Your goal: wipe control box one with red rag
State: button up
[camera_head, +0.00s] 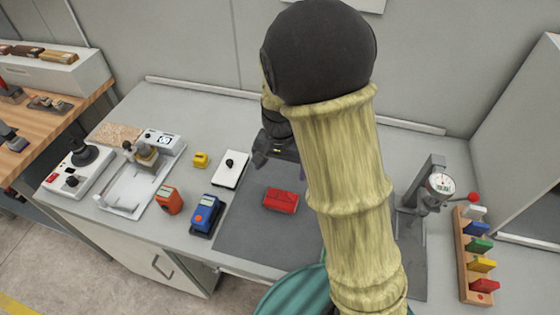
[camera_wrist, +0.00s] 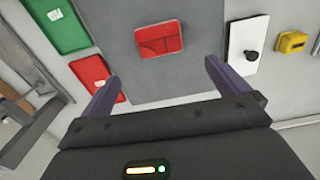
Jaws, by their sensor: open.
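A small red folded piece (camera_head: 281,200), which looks like the red rag, lies on the dark grey mat (camera_head: 245,230). In the wrist view this red piece (camera_wrist: 160,38) is just beyond the fingertips, between their lines. My gripper (camera_wrist: 162,74) is open and empty, apart from it. In the head view my gripper (camera_head: 278,158) is partly hidden by my arm, behind the red piece. No box is readably marked as one. A white box with a black joystick (camera_head: 78,166) stands at the bench's left, and a white plate with a black knob (camera_head: 231,168) lies beside the mat.
Blue (camera_head: 205,214), orange (camera_head: 169,200) and yellow (camera_head: 200,160) devices stand left of the mat. A gauge stand (camera_head: 430,190) and a wooden rack (camera_head: 463,255) of coloured blocks are at right. Green (camera_wrist: 65,25) and red (camera_wrist: 94,76) trays show in the wrist view.

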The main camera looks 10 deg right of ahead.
notch_tip(320, 180, up, 2)
jog(key=shift+r, duration=0.1)
dwell(0.5)
jog(key=s+d+r+n+t, duration=0.2)
jog(key=s+d+n, duration=0.2)
jog(key=s+d, duration=0.5)
jog(key=shift+s+d+n+t, duration=0.3)
jog(key=shift+s+n, duration=0.1)
jog(key=shift+s, duration=0.35)
jog(key=shift+w, duration=0.1)
